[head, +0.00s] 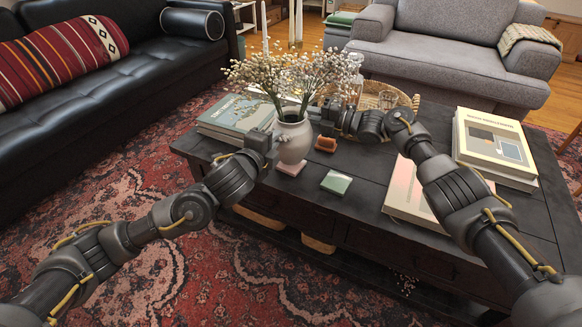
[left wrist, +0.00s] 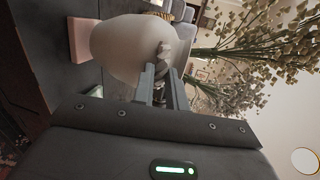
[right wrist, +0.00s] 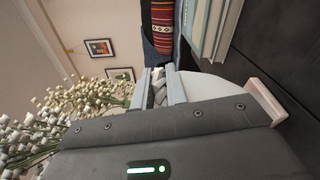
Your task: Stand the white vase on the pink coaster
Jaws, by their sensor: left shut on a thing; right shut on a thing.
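The white vase (head: 294,143) stands upright with dried flowers in it. It also shows in the left wrist view (left wrist: 128,45) and right wrist view (right wrist: 212,88). The pink coaster (head: 290,168) is directly under its base; it also shows in the left wrist view (left wrist: 80,40) and right wrist view (right wrist: 266,102). The base is at or very close to the coaster; I cannot tell for sure whether they touch. My left gripper (head: 271,154) is shut on the vase's left side handle, and my right gripper (head: 322,124) on its right side handle.
A green coaster (head: 336,182) and an orange-brown block (head: 326,144) lie right of the vase. Books (head: 235,115) lie at left, a pale book (head: 408,195) and more books (head: 495,145) at right. A wicker tray (head: 402,98) with glassware stands behind.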

